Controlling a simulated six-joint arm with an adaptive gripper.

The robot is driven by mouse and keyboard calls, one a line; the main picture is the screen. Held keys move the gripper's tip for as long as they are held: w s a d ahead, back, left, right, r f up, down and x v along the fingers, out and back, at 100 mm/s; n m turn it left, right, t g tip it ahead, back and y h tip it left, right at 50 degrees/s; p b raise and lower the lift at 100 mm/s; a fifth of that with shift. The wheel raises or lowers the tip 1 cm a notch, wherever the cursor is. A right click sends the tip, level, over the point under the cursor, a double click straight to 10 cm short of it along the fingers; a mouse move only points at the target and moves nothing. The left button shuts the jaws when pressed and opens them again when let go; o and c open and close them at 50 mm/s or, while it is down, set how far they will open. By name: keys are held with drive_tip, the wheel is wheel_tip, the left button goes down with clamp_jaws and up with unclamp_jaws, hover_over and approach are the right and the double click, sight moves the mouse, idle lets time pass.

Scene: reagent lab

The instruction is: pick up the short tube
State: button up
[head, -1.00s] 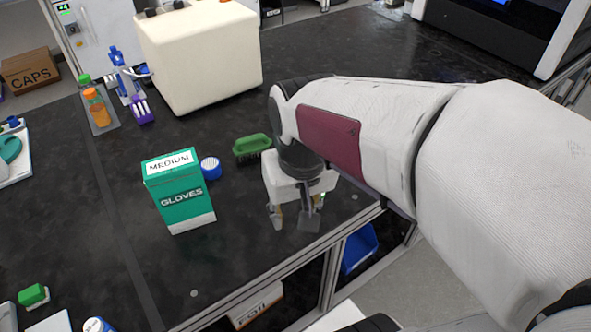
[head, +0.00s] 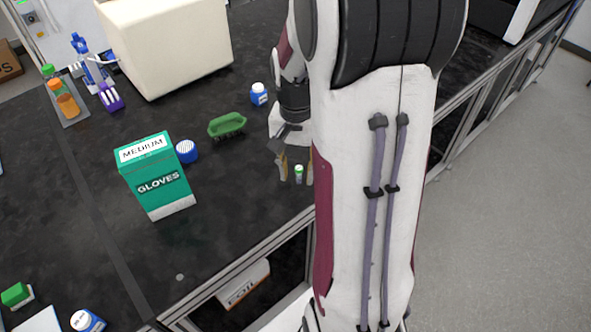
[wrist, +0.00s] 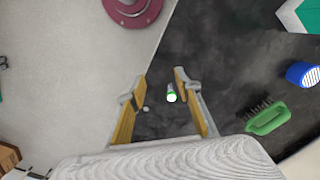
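The short tube (head: 299,174) is small and pale with a green top. It stands near the bench's front edge, partly beside my arm in the head view. In the wrist view the tube (wrist: 172,94) shows end-on between my fingers, nearer the right one. My gripper (head: 295,172) is low over the bench around the tube's place. In the wrist view my gripper (wrist: 159,80) is open, with a wide gap between its tan-padded fingers. I cannot tell whether a finger touches the tube. My arm hides part of the gripper in the head view.
A green brush (head: 227,125), a blue-capped item (head: 187,151) and a blue-white bottle (head: 259,94) stand left of and behind my gripper. A green gloves box (head: 155,176) is further left.

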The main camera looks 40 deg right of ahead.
sight(299, 168)
drive_tip(key=w+d+m, duration=0.1)
drive_tip(key=w+d+f+m, duration=0.1)
drive_tip(key=w+m, duration=0.1)
drive_tip(key=w+d+f+m, duration=0.1)
drive_tip(key=d, duration=0.1)
drive_tip(key=shift+w+t, duration=0.15)
drive_tip(key=shift+t, duration=0.15)
drive_tip(key=shift+d+m, duration=0.1)
drive_tip(key=shift+m, duration=0.5)
drive_tip(key=shift+f, duration=0.1)
drive_tip(key=shift+f, duration=1.25)
drive_tip(key=shift+f, duration=0.15)
drive_tip(key=shift+w+d+f, duration=0.15)
drive_tip(key=shift+f, duration=1.1)
drive_tip(key=shift+w+d+f, duration=0.1)
drive_tip(key=shift+d+f, duration=0.05)
drive_tip(key=shift+f, duration=1.05)
